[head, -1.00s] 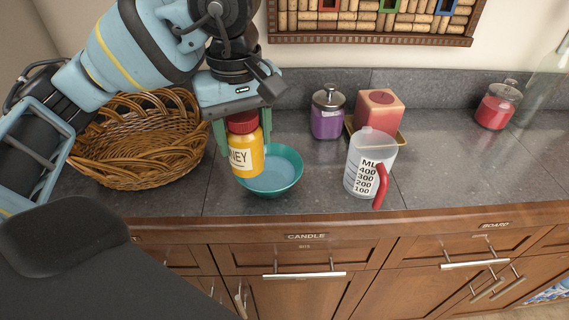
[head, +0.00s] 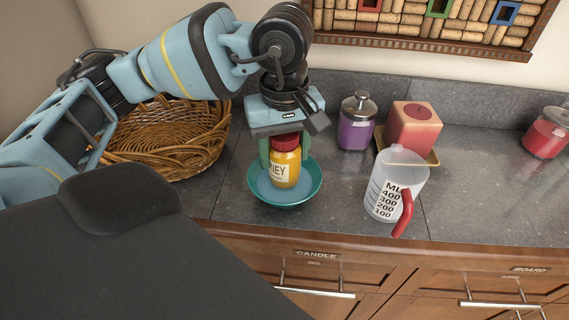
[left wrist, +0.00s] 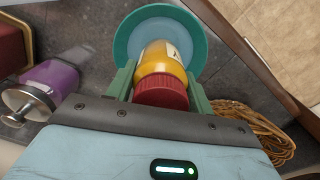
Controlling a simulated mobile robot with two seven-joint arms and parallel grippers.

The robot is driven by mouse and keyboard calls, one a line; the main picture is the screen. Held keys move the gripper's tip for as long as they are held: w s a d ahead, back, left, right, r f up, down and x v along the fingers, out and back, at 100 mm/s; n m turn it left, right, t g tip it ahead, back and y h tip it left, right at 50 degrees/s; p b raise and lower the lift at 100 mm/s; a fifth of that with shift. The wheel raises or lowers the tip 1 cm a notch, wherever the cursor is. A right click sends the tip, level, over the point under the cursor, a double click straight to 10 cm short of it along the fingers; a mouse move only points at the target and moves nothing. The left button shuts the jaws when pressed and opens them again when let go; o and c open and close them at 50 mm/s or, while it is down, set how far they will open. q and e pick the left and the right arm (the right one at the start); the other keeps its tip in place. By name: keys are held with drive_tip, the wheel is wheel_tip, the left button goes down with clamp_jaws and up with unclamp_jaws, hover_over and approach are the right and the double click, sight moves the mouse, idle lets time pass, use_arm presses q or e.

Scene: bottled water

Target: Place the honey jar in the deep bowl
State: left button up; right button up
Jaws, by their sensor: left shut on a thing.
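The honey jar (head: 285,168) is yellow with a red lid and a label, and it is upright. My left gripper (head: 283,150) is shut on it near the lid. The deep bowl (head: 312,188) is teal with a light blue inside and stands on the counter. In the head view the jar is over the bowl's middle, within its rim. In the left wrist view the jar (left wrist: 160,75) lies between the green fingers, with the bowl (left wrist: 203,45) behind it. I cannot tell whether the jar's base touches the bowl. My right gripper is not in view.
A wicker basket (head: 165,145) stands left of the bowl. A measuring cup (head: 397,185) with a red handle, a purple jar (head: 356,125) and a red candle (head: 413,125) stand to the right. The counter's front edge is close to the bowl.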

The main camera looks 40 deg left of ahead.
sight(284, 167)
use_arm(q)
drive_tip(key=shift+f, duration=2.2)
drive_tip(key=o, duration=1)
drive_tip(key=shift+o, duration=0.2)
drive_tip(key=shift+r, duration=0.1)
wheel_tip(284, 167, up, 12)
drive_tip(key=shift+r, duration=0.1)
